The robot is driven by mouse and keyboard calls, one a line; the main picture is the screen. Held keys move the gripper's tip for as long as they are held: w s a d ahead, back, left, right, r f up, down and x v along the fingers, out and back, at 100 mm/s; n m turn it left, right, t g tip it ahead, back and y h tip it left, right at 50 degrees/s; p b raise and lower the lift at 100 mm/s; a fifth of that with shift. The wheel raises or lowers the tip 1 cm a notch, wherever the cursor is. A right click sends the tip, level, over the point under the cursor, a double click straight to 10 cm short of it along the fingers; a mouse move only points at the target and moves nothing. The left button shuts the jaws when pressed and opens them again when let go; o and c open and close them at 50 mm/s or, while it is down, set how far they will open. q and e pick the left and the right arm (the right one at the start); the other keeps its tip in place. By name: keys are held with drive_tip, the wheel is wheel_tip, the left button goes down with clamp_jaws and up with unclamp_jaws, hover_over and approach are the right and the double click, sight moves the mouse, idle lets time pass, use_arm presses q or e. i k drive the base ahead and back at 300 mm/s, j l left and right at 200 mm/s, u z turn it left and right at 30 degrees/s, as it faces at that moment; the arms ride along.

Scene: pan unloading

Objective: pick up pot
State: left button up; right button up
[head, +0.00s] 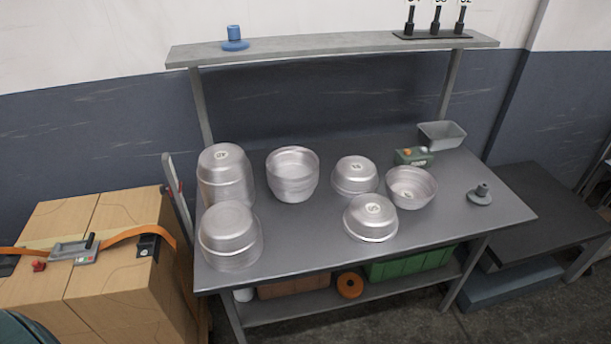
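Several silvery metal pots stand on the grey worktable. A tall upside-down stack (224,178) is at the back left, and another upside-down stack (230,236) is in front of it near the table's left edge. An upright, open stack (292,174) stands to their right. One upside-down pot (354,176) is near the middle, and another upside-down pot (371,218) is in front of it. An upright open pot (411,187) stands to the right of these. Neither of my grippers is in view.
The worktable (300,251) has free room at its front right, near a small grey knob-like part (480,194). A green box (413,157) and grey tray (442,134) sit at the back right. A raised shelf (330,43) spans behind. Cardboard boxes (95,250) stand left.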

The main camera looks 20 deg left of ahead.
sight(407, 187)
drive_tip(key=i+l, duration=0.7)
drive_tip(key=i+u, duration=0.05)
drive_tip(key=i, duration=0.05)
